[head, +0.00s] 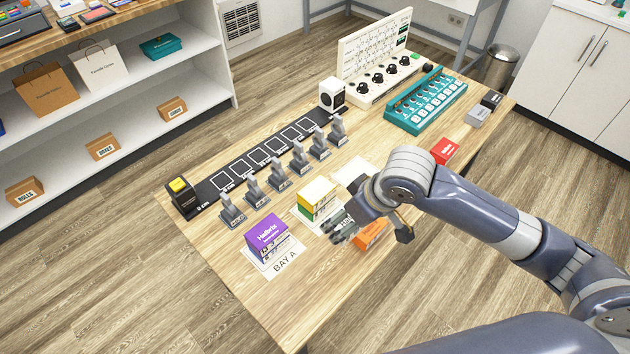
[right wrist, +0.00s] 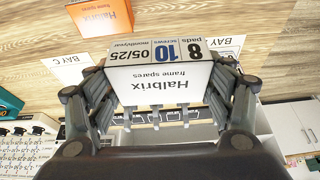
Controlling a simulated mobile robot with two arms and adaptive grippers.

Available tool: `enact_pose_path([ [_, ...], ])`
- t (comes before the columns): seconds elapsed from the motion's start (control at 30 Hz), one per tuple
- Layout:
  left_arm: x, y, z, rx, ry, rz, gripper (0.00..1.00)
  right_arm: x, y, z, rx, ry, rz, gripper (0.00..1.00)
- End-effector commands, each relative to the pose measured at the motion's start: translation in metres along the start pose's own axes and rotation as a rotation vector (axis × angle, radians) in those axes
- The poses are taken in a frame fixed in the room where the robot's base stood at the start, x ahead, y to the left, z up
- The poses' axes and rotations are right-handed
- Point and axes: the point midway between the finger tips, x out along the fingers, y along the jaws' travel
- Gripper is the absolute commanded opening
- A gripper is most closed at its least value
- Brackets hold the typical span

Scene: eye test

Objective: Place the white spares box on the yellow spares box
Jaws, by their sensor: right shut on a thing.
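The white spares box (right wrist: 170,88) fills the middle of the right wrist view, its printing upside down. My right gripper (right wrist: 165,100) is shut on it, with a finger on each side. The yellow spares box (head: 317,189) seems to lie on a green box (head: 318,212), on a white sheet. My left gripper is not in view.
A purple box (head: 266,232) stands left, on the BAY A sheet (head: 283,263). An orange box (head: 374,234) is close to the right gripper. A red box (head: 445,149) lies further right. Several grey upright holders (head: 255,189) line a black strip behind the boxes.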

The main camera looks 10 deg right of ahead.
Motion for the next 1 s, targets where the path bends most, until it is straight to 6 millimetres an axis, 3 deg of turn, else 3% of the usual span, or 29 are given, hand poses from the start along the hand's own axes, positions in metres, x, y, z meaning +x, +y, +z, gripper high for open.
enact_pose_path([
  [0.23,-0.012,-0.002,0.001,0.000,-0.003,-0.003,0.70,0.005,-0.001,-0.006,-0.048,0.007,-0.014,0.48],
  [0.8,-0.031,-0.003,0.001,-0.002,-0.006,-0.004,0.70,0.054,0.036,-0.101,-0.047,0.007,-0.013,0.48],
  [1.0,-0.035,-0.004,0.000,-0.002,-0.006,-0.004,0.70,0.068,0.045,-0.124,-0.048,0.007,-0.013,0.48],
])
